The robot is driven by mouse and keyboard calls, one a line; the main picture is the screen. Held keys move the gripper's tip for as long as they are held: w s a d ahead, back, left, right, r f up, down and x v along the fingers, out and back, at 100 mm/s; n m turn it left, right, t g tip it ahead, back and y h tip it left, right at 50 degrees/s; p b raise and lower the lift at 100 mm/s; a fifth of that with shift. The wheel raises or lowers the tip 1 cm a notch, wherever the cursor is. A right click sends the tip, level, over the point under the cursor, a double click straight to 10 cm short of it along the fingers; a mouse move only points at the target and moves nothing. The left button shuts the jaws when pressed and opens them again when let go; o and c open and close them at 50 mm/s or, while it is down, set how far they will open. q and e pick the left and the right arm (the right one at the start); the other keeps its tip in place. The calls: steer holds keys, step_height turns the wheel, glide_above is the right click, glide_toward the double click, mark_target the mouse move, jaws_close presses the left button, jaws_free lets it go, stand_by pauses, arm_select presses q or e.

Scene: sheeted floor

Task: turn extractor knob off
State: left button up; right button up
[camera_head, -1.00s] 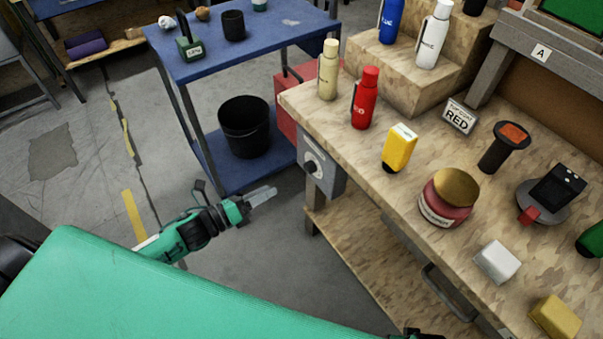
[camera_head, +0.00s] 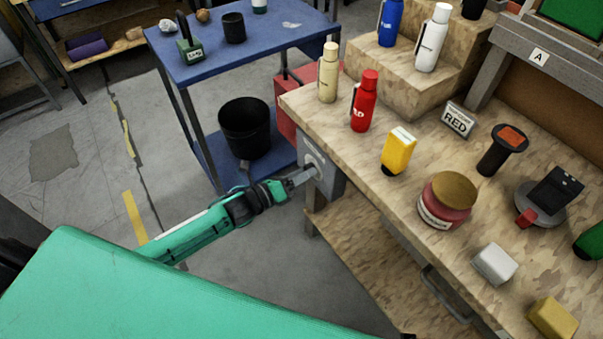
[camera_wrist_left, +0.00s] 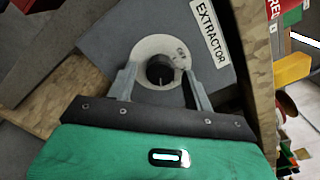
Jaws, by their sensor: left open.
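The extractor knob (camera_wrist_left: 160,71) is a black round knob on a pale round dial, on a grey box (camera_wrist_left: 105,40) with a white "EXTRACTOR" label (camera_wrist_left: 210,32). In the head view the grey box (camera_head: 330,186) is fixed to the left end of the workbench, and my gripper partly hides the dial. My left gripper (camera_head: 306,174) is at the dial. In the left wrist view its two fingers (camera_wrist_left: 158,88) are open, one on each side of the knob, with gaps between them and it. My right gripper is not seen.
The wooden workbench (camera_head: 405,195) holds a red bottle (camera_head: 364,102), a cream bottle (camera_head: 328,75), a yellow container (camera_head: 398,150) and a red jar (camera_head: 446,205). A blue cart (camera_head: 270,60) with a black bucket (camera_head: 244,128) stands behind my left arm. Grey floor (camera_head: 255,265) is clear below.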

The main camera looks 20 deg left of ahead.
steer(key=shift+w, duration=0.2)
arm_select(q)
steer(key=shift+c, duration=0.9)
steer(key=c, duration=0.8)
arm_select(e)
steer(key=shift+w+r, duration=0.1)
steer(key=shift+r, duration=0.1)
